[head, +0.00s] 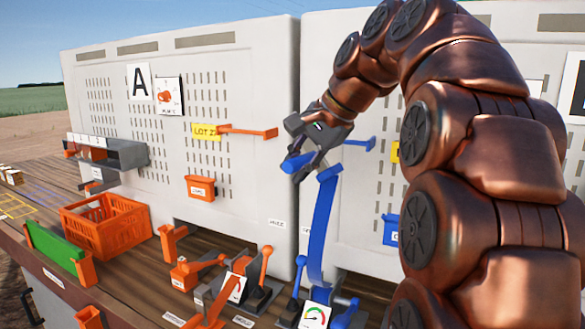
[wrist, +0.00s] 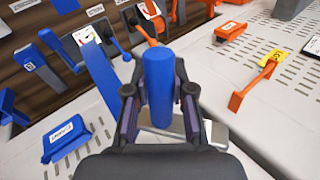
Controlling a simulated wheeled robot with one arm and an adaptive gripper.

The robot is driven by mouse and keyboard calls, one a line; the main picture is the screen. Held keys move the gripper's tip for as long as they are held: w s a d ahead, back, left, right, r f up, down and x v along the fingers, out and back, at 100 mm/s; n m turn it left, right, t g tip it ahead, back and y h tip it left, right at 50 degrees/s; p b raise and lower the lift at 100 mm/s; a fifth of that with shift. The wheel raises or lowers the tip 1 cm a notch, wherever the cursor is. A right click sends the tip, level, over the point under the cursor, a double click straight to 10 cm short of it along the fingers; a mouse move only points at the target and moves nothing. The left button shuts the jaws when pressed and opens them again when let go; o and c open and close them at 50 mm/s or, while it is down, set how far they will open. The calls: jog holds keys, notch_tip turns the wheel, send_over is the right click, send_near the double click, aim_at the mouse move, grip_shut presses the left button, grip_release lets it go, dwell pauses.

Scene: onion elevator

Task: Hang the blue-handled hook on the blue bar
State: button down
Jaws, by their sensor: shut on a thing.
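My gripper (head: 312,148) is shut on the blue handle of the hook (head: 296,163), in front of the panels. In the wrist view the blue handle (wrist: 158,88) stands between the two fingers (wrist: 158,100). A grey metal piece (wrist: 217,132) shows beside the fingers; I cannot tell whether it is the hook's metal part. The blue bar (head: 358,142) sticks out from the right panel, to the right of my gripper and apart from the handle. I cannot make out the blue bar in the wrist view.
A tall blue strip (head: 321,225) rises from the bench close below my gripper. An orange bar (head: 248,131) with a yellow label is on the left panel. Orange and blue levers, an orange crate (head: 118,238) and a grey shelf (head: 125,152) crowd the bench and left panel.

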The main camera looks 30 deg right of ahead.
jog(key=w+d+f+b, duration=0.1)
jog(key=w+d+f, duration=0.3)
jog(key=d, duration=0.4)
jog(key=shift+w+d+b, duration=0.2)
jog(key=shift+w+b, duration=0.2)
dwell(1.1)
jog(key=shift+f, duration=0.15)
jog(key=c, duration=1.1)
grip_release()
jog(key=shift+c, duration=0.2)
jog(key=shift+o, duration=1.4)
